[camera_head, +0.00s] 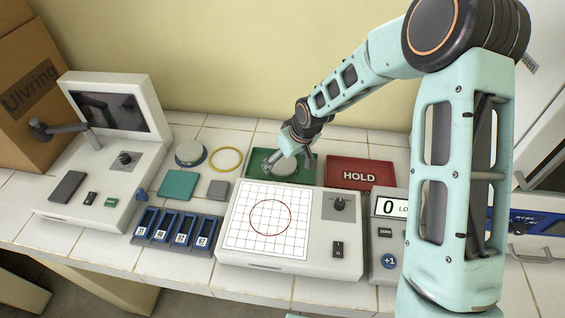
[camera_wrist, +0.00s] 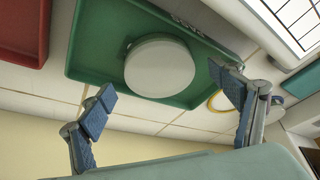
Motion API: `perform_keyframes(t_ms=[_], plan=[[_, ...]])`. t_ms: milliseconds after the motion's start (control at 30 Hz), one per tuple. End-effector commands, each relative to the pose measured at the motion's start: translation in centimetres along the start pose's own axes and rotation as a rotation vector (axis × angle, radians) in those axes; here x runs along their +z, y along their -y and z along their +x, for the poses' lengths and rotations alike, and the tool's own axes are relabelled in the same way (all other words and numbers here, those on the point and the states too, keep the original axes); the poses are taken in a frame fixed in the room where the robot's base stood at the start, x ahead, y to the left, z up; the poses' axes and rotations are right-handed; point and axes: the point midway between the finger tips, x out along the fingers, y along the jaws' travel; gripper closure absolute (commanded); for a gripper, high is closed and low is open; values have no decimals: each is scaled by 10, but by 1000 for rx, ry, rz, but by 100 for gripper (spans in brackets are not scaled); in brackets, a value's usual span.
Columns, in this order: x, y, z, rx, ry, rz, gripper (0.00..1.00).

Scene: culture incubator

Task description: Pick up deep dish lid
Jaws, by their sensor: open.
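A round white disc, which looks like the deep dish lid (camera_wrist: 160,68), sits in the green tray (camera_wrist: 95,45). It seems to rest on something darker underneath, mostly hidden. In the head view the pale disc (camera_head: 286,169) shows partly below my gripper (camera_head: 289,160), in the green tray (camera_head: 308,180). In the wrist view my gripper (camera_wrist: 163,84) is open, with one blue-padded finger to either side of the disc in the picture. Nothing is between the pads. I cannot tell the exact height of the fingertips above the disc.
A red HOLD tray (camera_head: 361,174) lies right of the green tray. A grid-topped device (camera_head: 238,255) stands in front. A round blue-rimmed dish (camera_head: 190,154), yellow ring (camera_head: 241,160) and teal block (camera_head: 177,185) lie to the left. The wall (camera_head: 230,60) is close behind.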

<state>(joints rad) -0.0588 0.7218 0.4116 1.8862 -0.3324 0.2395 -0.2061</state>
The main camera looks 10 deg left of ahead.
Motion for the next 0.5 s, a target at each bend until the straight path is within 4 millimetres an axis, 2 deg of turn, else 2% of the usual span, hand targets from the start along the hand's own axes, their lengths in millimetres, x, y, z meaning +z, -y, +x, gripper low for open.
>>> perform_keyframes(t_ms=[67, 433, 500], plan=[[0, 0, 0, 0, 0, 0, 18], [0, 0, 0, 0, 0, 0, 59], [0, 0, 0, 0, 0, 0, 59]])
